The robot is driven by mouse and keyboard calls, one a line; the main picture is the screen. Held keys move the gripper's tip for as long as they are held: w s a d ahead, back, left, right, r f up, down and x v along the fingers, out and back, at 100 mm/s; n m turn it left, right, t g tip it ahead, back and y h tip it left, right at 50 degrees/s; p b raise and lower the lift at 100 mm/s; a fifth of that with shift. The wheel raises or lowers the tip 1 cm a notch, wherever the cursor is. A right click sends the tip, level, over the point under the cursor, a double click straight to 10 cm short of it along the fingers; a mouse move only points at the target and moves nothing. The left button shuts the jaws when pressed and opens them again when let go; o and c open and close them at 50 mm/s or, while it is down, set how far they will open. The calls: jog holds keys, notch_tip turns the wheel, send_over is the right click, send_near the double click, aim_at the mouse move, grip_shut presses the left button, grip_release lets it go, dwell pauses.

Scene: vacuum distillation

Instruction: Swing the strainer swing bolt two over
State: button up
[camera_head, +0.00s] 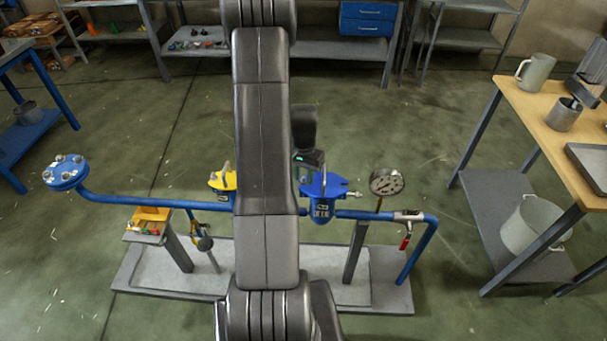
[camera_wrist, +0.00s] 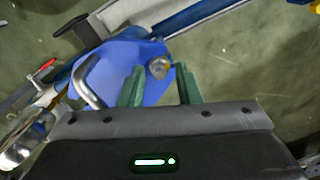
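The blue strainer (camera_head: 322,207) stands on the blue pipe, right of my arm in the head view. Its flat blue cover (camera_wrist: 118,70) lies under my fingers in the wrist view. A metal swing bolt end (camera_wrist: 159,67) shows between the two green fingertips of my gripper (camera_wrist: 160,72); the fingers are apart, with a gap on each side of it. A bent silver handle (camera_wrist: 86,92) is at the cover's left. In the head view my gripper (camera_head: 310,160) is just behind the strainer; its fingertips are mostly hidden. I cannot tell which swing bolt this is.
A pressure gauge (camera_head: 387,182) and a red-handled valve (camera_head: 406,231) are to the right on the pipe. A yellow-topped unit (camera_head: 222,180) is left, partly behind my arm. A small yellow bin (camera_head: 149,221) and blue flange (camera_head: 66,172) are farther left. A wooden table (camera_head: 548,125) is right.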

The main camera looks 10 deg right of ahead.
grip_shut()
jog(key=shift+a+f+b, duration=0.1)
jog(key=shift+a+b, duration=0.05)
jog(key=shift+b, duration=0.2)
jog(key=a+h+b, duration=0.1)
jog(key=h+b, duration=0.2)
jog(key=b, duration=0.1)
jog(key=w+a+f+g+h+b, duration=0.1)
jog(key=a+h+b, duration=0.1)
jog(key=b, duration=0.3)
jog(key=a+f+g+h+b, duration=0.1)
jog(key=a+h+b, duration=0.1)
jog(key=b, duration=0.3)
jog(key=shift+w+a+f+h, duration=0.1)
jog(key=shift+w+f+h, duration=0.15)
jog(key=shift+h, duration=0.55)
jog(key=shift+r+g, duration=0.1)
jog(key=shift+g, duration=0.2)
